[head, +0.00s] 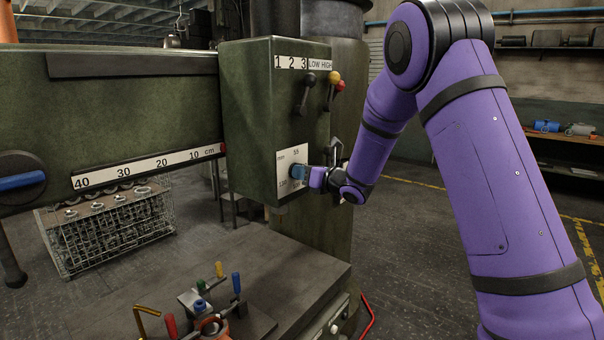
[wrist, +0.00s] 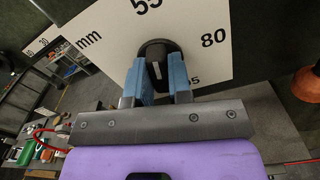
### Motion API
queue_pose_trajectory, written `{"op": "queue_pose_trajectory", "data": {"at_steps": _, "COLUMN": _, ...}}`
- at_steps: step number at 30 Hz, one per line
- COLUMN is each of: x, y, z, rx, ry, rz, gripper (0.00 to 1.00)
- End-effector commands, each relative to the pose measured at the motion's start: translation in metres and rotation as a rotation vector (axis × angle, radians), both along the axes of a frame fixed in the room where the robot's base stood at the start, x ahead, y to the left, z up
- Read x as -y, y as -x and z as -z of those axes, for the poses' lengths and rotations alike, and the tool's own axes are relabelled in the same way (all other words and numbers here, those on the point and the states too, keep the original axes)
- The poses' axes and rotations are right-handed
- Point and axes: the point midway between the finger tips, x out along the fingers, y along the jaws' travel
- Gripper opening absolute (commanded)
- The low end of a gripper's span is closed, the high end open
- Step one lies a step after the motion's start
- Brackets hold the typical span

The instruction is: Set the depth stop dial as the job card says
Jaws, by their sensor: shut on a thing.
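The depth stop dial is a black knob (wrist: 153,50) with a white mark, on a white plate (wrist: 200,40) printed mm, 55 and 80, with a partly covered number ending in 05 below. In the head view the plate (head: 291,155) is on the front of the green machine head. My gripper (head: 299,173) is at the plate's lower part. In the wrist view its blue fingers (wrist: 154,78) are shut on the knob, one on each side. The white mark shows between the fingers; I cannot tell which number it points to.
Levers with red, yellow and black knobs (head: 333,82) stand above the dial. A long scale in cm (head: 150,165) runs along the machine arm. Below are a worktable (head: 285,265) with a coloured-handled fixture (head: 210,315) and a wire crate of castings (head: 70,245).

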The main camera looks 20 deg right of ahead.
Motion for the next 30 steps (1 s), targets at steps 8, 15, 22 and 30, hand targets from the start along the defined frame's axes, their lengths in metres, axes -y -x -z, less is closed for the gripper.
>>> {"op": "queue_pose_trajectory", "data": {"at_steps": 8, "x": 0.0, "y": 0.001, "z": 0.002, "rx": -0.004, "ry": 0.0, "rz": 0.0, "gripper": 0.45}}
{"op": "queue_pose_trajectory", "data": {"at_steps": 15, "x": 0.003, "y": 0.004, "z": 0.001, "rx": -0.003, "ry": 0.0, "rz": 0.0, "gripper": 0.45}}
{"op": "queue_pose_trajectory", "data": {"at_steps": 22, "x": 0.025, "y": 0.032, "z": 0.001, "rx": -0.004, "ry": 0.0, "rz": 0.003, "gripper": 0.45}}
{"op": "queue_pose_trajectory", "data": {"at_steps": 30, "x": 0.052, "y": 0.071, "z": 0.001, "rx": -0.003, "ry": -0.001, "rz": 0.003, "gripper": 0.45}}
